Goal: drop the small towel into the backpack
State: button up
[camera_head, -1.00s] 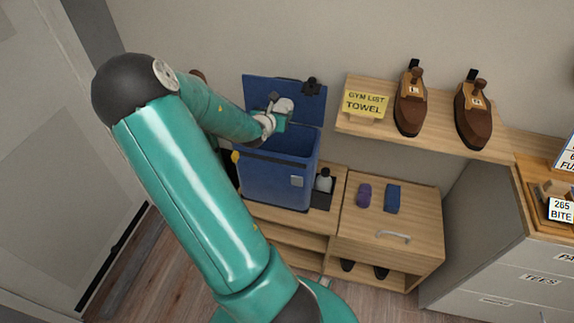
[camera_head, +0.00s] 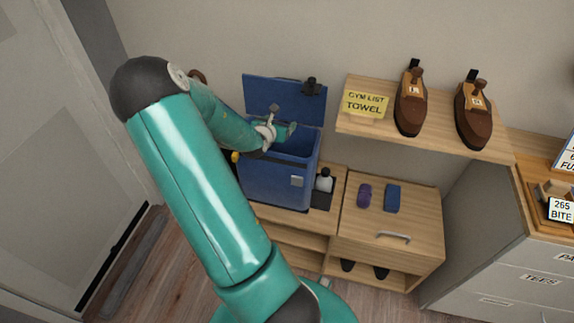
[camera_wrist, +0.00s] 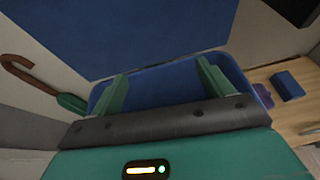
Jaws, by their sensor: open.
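The blue backpack (camera_head: 277,183) stands upright on the low wooden unit with its lid (camera_head: 285,97) raised against the wall. Its rim and inside also show in the wrist view (camera_wrist: 165,88). My gripper (camera_head: 289,131) is over the backpack's mouth. In the wrist view its two green fingers (camera_wrist: 161,72) are spread, with only blue backpack between them. I see no towel in the fingers. The backpack's floor is hidden in the head view. I cannot identify the small towel for certain; a purple rolled item (camera_head: 364,195) and a blue folded item (camera_head: 393,198) lie on the cabinet top.
A yellow sign reading "GYM LIST TOWEL" (camera_head: 366,103) and two brown shoes (camera_head: 410,103) are on the wall shelf (camera_head: 440,135). A bottle (camera_head: 324,181) stands right of the backpack. A brown hooked handle (camera_wrist: 28,72) is at the left in the wrist view.

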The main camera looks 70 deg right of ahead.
jog(key=shift+a, duration=0.1)
jog(key=v, duration=1.3)
jog(key=shift+a+r, duration=0.25)
jog(key=shift+a, duration=0.05)
